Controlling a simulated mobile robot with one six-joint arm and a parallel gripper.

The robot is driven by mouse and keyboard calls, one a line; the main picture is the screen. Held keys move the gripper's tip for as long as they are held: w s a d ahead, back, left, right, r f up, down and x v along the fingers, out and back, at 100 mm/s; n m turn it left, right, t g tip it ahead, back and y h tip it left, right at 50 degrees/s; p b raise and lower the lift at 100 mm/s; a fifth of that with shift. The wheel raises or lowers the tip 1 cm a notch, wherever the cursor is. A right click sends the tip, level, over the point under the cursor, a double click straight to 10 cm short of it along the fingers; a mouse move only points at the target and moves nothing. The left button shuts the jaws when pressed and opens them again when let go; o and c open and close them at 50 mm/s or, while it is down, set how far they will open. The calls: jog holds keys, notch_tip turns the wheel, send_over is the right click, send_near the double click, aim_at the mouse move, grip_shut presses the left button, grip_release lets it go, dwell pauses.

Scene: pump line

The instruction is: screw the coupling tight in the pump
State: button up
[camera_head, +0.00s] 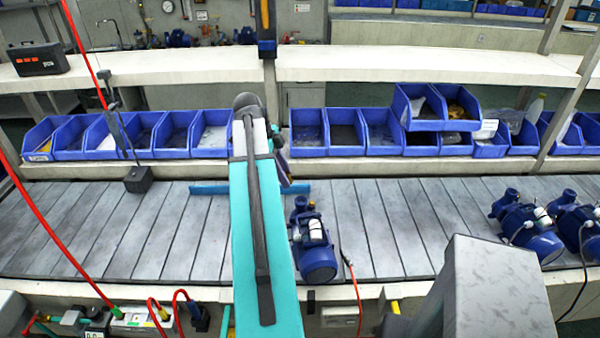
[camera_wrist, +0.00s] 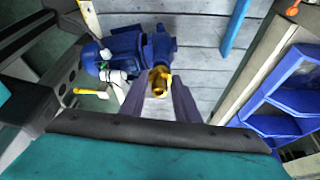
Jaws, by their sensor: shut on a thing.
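The blue pump (camera_head: 314,245) stands on the slatted conveyor just right of my arm in the head view. In the wrist view the pump (camera_wrist: 122,52) lies beyond my fingers, with its motor to the left. My gripper (camera_wrist: 160,86) is shut on the brass-coloured coupling (camera_wrist: 159,78), which sits between the two dark fingertips. The coupling overlaps the blue pump end in the picture; I cannot tell whether it is seated in the port. In the head view my arm hides the coupling, and only part of the dark gripper (camera_head: 283,165) shows beside it.
A blue bar (camera_head: 212,188) lies on the conveyor (camera_head: 400,205) behind the pump. Blue bins (camera_head: 307,132) line the shelf at the back. More pumps (camera_head: 528,230) stand at the right.

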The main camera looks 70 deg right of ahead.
jog(key=s, duration=0.1)
jog(key=s+d+m, duration=0.1)
jog(key=s, duration=0.1)
jog(key=s+m, duration=0.1)
jog(key=shift+s+d+r+y, duration=0.1)
jog(key=shift+s+d+y, duration=0.15)
jog(key=shift+y, duration=0.15)
jog(key=shift+f, duration=0.2)
jog(key=shift+f+b, duration=1.6)
jog(key=shift+f, duration=1.45)
jog(key=shift+w, duration=0.2)
jog(key=shift+f, duration=0.2)
jog(key=o, duration=1.1)
jog(key=shift+o, duration=0.2)
jog(key=shift+r, duration=0.15)
